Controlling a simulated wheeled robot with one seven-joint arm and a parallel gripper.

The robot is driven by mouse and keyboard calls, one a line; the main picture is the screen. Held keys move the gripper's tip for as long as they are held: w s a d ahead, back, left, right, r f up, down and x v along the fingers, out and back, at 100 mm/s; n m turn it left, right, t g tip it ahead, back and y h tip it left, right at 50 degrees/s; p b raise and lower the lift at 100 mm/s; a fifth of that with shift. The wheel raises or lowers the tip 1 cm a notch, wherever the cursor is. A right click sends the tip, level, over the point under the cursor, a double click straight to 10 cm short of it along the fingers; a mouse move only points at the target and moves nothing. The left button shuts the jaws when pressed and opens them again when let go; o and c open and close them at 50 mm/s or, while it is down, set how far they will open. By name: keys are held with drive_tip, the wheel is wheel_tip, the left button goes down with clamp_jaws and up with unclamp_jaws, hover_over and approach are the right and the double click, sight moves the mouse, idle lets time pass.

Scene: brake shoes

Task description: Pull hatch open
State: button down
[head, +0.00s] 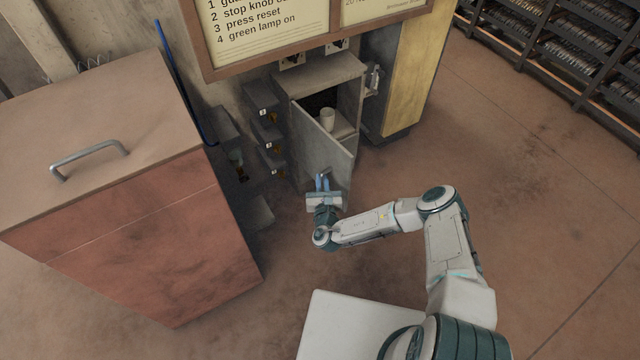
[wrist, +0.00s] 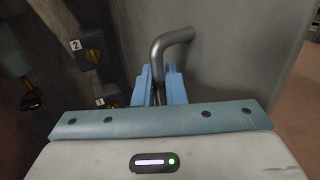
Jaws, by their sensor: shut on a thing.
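The hatch (head: 318,148) is a grey door on the front of a small grey cabinet (head: 318,76). It stands partly open, swung out toward me, and the dark inside of the cabinet shows behind it. In the wrist view the hatch (wrist: 235,65) fills the middle and right. Its bent metal handle (wrist: 168,46) runs down between the blue fingers of my gripper (wrist: 160,88). My gripper (head: 322,182) is shut on this handle at the lower part of the door in the head view. The handle's lower end is hidden by the fingers.
A pale cup-like thing (head: 327,118) stands inside the cabinet. Numbered knobs (head: 268,117) are left of the hatch. A large red-brown box with a handle (head: 110,190) stands at the left. A yellow cabinet (head: 408,75) is at the right. The floor at right is clear.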

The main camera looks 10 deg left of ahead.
drive_tip(key=shift+r, duration=0.1)
drive_tip(key=c, duration=1.6)
unclamp_jaws()
drive_tip(key=shift+c, duration=0.2)
drive_tip(key=p+v, duration=0.2)
drive_tip(key=v, duration=1.1)
drive_tip(key=shift+s+d, duration=0.15)
drive_tip(key=shift+s, duration=0.2)
